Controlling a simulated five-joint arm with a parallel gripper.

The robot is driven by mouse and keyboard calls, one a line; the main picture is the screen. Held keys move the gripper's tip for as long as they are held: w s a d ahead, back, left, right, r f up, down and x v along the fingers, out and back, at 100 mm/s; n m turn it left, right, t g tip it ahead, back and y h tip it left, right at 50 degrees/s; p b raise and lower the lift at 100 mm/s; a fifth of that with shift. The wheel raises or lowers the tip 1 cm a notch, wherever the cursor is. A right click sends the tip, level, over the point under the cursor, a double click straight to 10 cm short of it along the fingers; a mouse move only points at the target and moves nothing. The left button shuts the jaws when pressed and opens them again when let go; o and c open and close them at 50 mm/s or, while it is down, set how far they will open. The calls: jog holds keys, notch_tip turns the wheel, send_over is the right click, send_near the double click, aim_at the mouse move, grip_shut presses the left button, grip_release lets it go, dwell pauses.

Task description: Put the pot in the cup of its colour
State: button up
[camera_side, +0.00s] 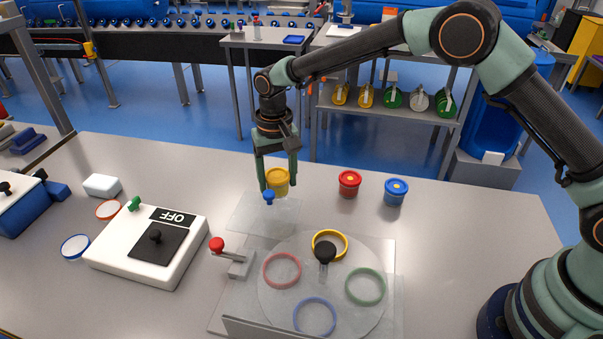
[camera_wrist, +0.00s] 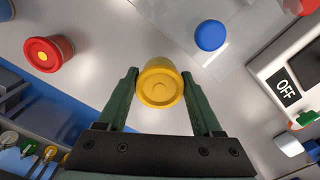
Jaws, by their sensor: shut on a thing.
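My gripper (camera_side: 277,184) is shut on the yellow pot (camera_side: 278,178), behind the clear plate with the round turntable. In the wrist view the pot (camera_wrist: 160,85) sits upright between the two green fingers. I cannot tell how far its base is above the table. The turntable (camera_side: 325,285) carries several cups seen as coloured rims: yellow (camera_side: 329,232) at the back, red (camera_side: 281,287) at the left, green (camera_side: 365,303) at the right and blue (camera_side: 314,299) at the front. The yellow rim looks brighter and less veiled than the others.
A red pot (camera_side: 348,184) and a blue pot (camera_side: 396,192) stand right of my gripper. A blue knob (camera_side: 268,197) is just in front of the held pot. A black knob (camera_side: 324,252) rises mid-turntable. A red-knobbed lever (camera_side: 217,244) and white OFF box (camera_side: 112,246) stand left.

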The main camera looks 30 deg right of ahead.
jog(key=shift+f, duration=2.55)
jog(key=o, duration=1.4)
jog(key=shift+f, duration=0.15)
